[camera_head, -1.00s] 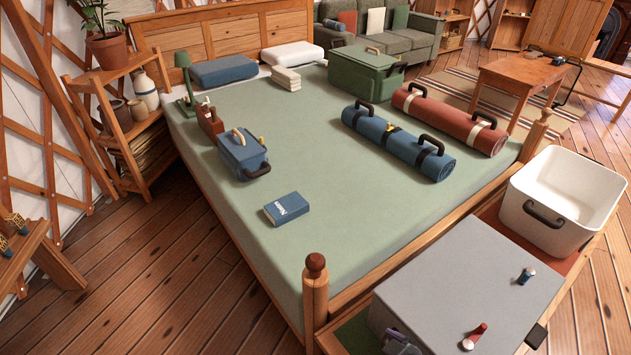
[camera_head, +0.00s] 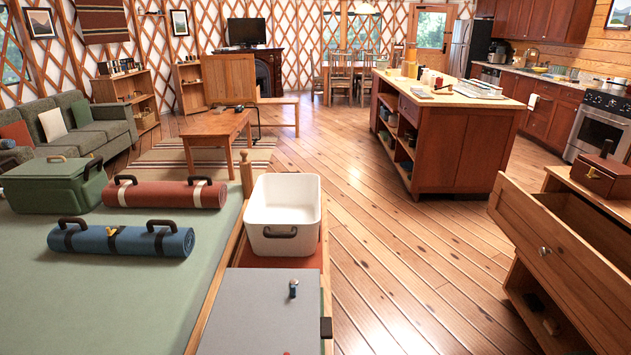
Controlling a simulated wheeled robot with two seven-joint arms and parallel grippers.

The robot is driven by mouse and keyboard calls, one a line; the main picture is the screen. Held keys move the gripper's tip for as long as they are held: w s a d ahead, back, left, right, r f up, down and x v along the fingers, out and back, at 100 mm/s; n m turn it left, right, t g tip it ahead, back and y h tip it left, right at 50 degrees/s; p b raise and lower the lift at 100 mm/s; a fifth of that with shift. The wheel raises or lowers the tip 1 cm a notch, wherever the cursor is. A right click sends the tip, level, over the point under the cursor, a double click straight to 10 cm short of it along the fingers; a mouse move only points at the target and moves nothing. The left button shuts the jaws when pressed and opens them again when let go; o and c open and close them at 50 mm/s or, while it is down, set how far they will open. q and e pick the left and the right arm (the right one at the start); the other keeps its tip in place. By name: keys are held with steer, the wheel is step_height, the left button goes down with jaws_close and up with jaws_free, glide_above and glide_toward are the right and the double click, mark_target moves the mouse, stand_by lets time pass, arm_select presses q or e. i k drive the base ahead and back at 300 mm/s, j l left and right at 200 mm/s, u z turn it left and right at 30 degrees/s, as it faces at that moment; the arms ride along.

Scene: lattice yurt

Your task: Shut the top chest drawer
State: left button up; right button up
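The wooden chest (camera_head: 612,203) stands at the right edge of the head view, partly cut off by the frame. Its top drawer (camera_head: 560,262) is pulled well out toward the left, with its dark inside showing. A round metal knob (camera_head: 544,251) sits on the drawer front. Below the drawer is a dark open space with a few small items, too shadowed to name. Neither of my grippers is in view.
A wooden box with a handle (camera_head: 602,174) stands on the chest top. The bed (camera_head: 125,285) and a white bin (camera_head: 283,215) are at left. A kitchen island (camera_head: 445,150) stands behind. Plank floor (camera_head: 400,260) between bed and chest is clear.

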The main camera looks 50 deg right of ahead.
mark_target(584, 256)
steer(key=z, duration=3.05)
